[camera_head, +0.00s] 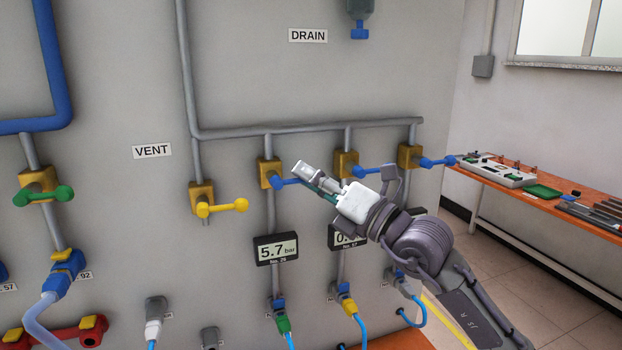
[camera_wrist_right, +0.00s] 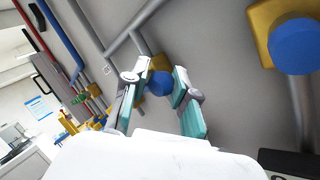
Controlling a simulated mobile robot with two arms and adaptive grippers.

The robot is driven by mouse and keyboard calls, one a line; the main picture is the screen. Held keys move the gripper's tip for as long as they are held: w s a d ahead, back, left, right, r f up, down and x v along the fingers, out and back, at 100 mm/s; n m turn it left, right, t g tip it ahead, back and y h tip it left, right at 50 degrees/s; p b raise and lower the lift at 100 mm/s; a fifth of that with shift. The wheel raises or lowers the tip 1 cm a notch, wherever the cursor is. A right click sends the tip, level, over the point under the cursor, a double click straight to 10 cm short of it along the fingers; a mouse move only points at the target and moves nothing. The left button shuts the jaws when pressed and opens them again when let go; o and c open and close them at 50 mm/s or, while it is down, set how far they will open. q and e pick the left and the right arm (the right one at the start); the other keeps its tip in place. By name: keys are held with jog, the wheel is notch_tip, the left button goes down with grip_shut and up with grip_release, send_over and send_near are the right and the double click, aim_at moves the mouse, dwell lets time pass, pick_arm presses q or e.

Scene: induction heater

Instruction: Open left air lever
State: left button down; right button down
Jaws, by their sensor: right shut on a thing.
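Three yellow valves with blue levers hang from a horizontal grey pipe on the wall panel. The left blue lever (camera_head: 283,182) comes out of the left yellow valve (camera_head: 266,166) and points right. My right gripper (camera_head: 312,179) is at the handle end of this lever and shut on it; the fingers hide the tip. In the right wrist view the blue lever (camera_wrist_right: 158,83) shows between the two fingers (camera_wrist_right: 155,95), with the yellow valve behind. My left gripper is in neither view.
The middle valve (camera_head: 346,163) and right blue lever (camera_head: 440,162) sit close to my right arm. A yellow lever (camera_head: 226,207) is at left. Pressure displays (camera_head: 277,248) hang below. An orange bench (camera_head: 590,205) stands at right.

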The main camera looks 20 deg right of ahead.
aim_at(276, 177)
dwell(0.4)
jog(key=shift+r+n+g+p, duration=0.6)
jog(key=shift+n+g, duration=0.1)
jog(key=shift+n, duration=0.5)
jog(key=shift+a+r+n+g+h+p, duration=0.25)
jog(key=shift+r+n+g+h+p, duration=0.15)
jog(key=shift+r+n+g+p, duration=0.55)
jog(key=shift+a+r+n+g+h+p, duration=0.2)
jog(key=shift+n+h+p, duration=0.1)
jog(key=shift+n, duration=0.35)
jog(key=shift+a+r+n+g+h+p, duration=0.2)
jog(key=shift+n+h, duration=0.1)
jog(key=shift+n, duration=0.3)
jog(key=shift+a+r+n+g+h+p, duration=0.5)
jog(key=shift+n+h, duration=0.2)
jog(key=shift+n, duration=0.2)
jog(key=shift+a+r+n+g+h+p, duration=0.2)
jog(key=shift+a+n+h, duration=0.2)
jog(key=shift+n+h, duration=0.15)
jog(key=shift+a+r+n+g+h+p, duration=0.15)
jog(key=shift+a+n+h, duration=0.2)
jog(key=shift+n+h, duration=0.15)
jog(key=shift+s+a+r+n+g+h+b, duration=0.1)
jog(key=shift+a+n+g+h+b, duration=0.2)
jog(key=shift+a+n+h, duration=0.95)
jog(key=shift+d+h, duration=0.2)
jog(key=shift+h, duration=0.1)
